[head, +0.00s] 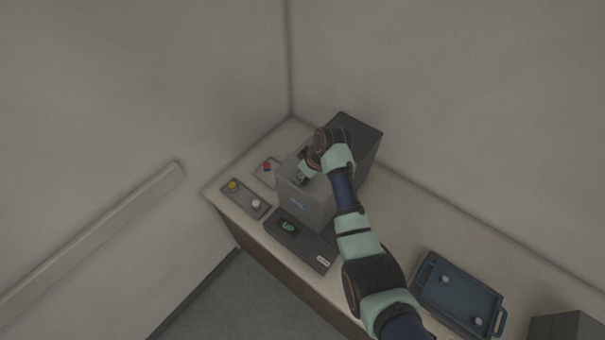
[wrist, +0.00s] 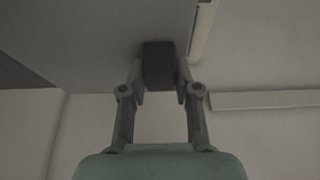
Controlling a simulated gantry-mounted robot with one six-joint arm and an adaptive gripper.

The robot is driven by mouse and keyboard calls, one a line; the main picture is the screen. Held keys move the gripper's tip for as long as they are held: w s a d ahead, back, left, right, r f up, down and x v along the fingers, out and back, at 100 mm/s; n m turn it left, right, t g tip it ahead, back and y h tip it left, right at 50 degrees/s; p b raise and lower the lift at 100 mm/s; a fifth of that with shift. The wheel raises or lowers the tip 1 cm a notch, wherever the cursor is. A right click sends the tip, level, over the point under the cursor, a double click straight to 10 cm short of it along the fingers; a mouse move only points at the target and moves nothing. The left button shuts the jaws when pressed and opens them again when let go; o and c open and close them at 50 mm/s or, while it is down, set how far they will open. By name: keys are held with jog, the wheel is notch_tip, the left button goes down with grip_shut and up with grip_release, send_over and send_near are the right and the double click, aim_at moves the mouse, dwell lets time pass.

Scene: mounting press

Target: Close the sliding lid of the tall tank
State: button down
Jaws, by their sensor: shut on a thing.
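The tall tank (head: 308,203) is a grey box with a blue mark on its front, standing at the bench's far corner. A dark grey upper part (head: 362,132) shows behind it on the right. My gripper (head: 301,179) is at the top of the tank. In the wrist view my gripper (wrist: 159,82) is shut on a dark square block (wrist: 158,58), seemingly the lid's handle, with a finger on each side. A plain grey surface (wrist: 85,35) lies beyond the block. My wrist hides much of the tank's top, so I cannot tell how far the lid is open.
A panel with a green display (head: 289,227) lies before the tank. Button boxes with yellow and white buttons (head: 244,199) and a red button (head: 267,167) are to its left. A blue tray (head: 458,291) and a dark box (head: 568,328) are at right. Walls stand close behind.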

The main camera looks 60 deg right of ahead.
jog(key=shift+a+r, duration=0.1)
jog(key=shift+a, duration=0.05)
jog(key=c, duration=0.8)
grip_release()
jog(key=shift+w+a, duration=0.1)
jog(key=shift+a, duration=0.05)
jog(key=shift+c, duration=0.2)
jog(key=v, duration=1.2)
